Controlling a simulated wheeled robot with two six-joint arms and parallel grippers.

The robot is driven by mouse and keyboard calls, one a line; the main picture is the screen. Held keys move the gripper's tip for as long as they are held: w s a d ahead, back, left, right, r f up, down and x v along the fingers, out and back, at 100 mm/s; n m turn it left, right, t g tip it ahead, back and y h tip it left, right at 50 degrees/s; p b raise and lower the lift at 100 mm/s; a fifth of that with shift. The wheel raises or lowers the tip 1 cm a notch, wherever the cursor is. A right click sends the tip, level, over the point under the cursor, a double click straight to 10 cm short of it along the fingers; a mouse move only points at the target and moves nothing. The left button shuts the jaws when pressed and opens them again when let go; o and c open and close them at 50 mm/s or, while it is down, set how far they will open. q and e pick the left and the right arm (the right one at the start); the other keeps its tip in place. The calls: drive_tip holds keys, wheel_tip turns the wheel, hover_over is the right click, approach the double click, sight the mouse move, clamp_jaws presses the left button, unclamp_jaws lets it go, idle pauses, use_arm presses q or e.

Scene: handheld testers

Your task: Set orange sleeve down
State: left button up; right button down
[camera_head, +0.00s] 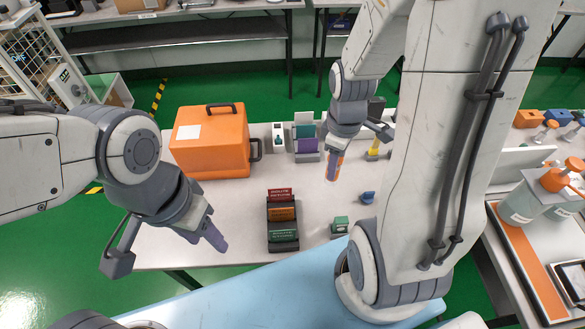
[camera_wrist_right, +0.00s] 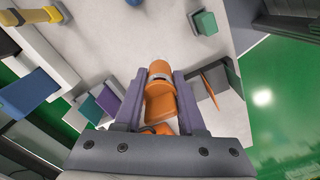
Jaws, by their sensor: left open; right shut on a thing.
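The orange sleeve (camera_head: 334,168) is in my right gripper (camera_head: 333,176), held above the white table right of its middle. In the right wrist view the orange sleeve (camera_wrist_right: 160,100) lies between the two purple-grey fingers of my right gripper (camera_wrist_right: 164,85), which are shut on it. A light band crosses its upper part. My left gripper (camera_head: 212,238) is open and empty, over the table's front left part, away from the sleeve.
A large orange case (camera_head: 212,160) stands at the back left. A black rack with labelled slots (camera_head: 283,236) is at the front middle. A stand with purple and teal pieces (camera_head: 307,146) is at the back. A small green block (camera_head: 340,226) and blue piece (camera_head: 367,197) lie right. Table between is clear.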

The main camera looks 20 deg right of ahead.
drive_tip(key=w+d+r+b, duration=0.1)
drive_tip(key=w+d+b, duration=0.15)
drive_tip(key=d, duration=0.25)
drive_tip(key=p, duration=0.1)
approach(306, 169)
wheel_tip(306, 169, down, 3)
drive_tip(key=shift+s+r, duration=0.1)
drive_tip(key=shift+r, duration=0.1)
drive_tip(key=shift+f, duration=0.15)
drive_tip(key=c, duration=0.8)
unclamp_jaws()
